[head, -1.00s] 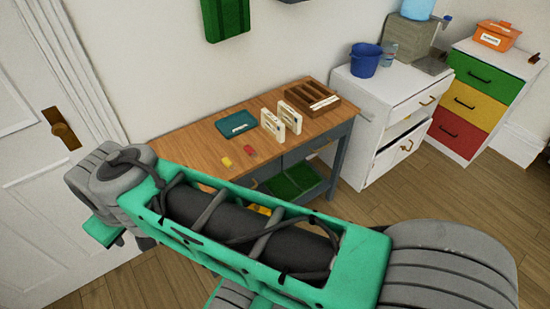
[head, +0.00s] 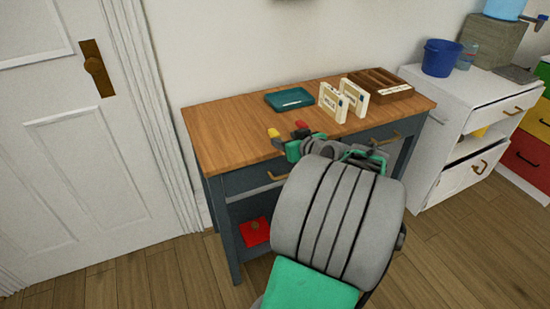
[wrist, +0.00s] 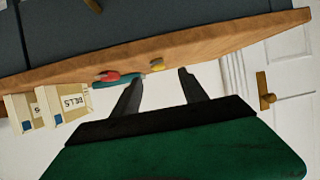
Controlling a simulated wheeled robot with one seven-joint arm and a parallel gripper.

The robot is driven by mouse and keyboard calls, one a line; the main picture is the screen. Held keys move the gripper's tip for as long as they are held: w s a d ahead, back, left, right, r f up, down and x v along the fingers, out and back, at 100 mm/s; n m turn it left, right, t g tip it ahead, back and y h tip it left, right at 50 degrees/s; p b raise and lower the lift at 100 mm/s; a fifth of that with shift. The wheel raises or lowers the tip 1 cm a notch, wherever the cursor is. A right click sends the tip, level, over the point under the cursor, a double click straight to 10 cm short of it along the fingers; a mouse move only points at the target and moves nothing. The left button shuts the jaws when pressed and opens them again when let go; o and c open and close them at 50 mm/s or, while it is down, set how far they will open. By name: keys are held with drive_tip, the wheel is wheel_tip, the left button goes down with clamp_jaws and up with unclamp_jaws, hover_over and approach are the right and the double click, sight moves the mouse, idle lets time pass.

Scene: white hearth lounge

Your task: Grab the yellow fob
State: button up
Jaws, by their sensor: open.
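The yellow fob (head: 273,132) lies near the front edge of the wooden tabletop. A red fob (head: 301,125) lies to its right. My gripper (head: 286,146) is at the table's front edge, close to both fobs and partly hidden behind my own arm. In the wrist view, which looks upside down, my gripper (wrist: 159,74) is open and empty, its two dark fingers apart. The yellow fob (wrist: 158,65) shows between and just beyond the fingertips. The red fob (wrist: 112,76) shows outside them, by the left finger.
The wooden-topped table (head: 215,125) also holds a teal tray (head: 290,98), two cream labelled boxes (head: 333,102) and a brown divided box (head: 382,82). A white cabinet (head: 475,115) with a blue bucket (head: 441,57) stands right. A door (head: 75,150) is left, with open floor before it.

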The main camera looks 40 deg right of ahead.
sight(275, 133)
drive_tip(key=x, duration=0.7)
drive_tip(key=shift+w+d+r, duration=0.1)
drive_tip(key=shift+w+d, duration=0.2)
drive_tip(key=shift+w, duration=0.05)
drive_tip(key=shift+c, duration=0.5)
clamp_jaws()
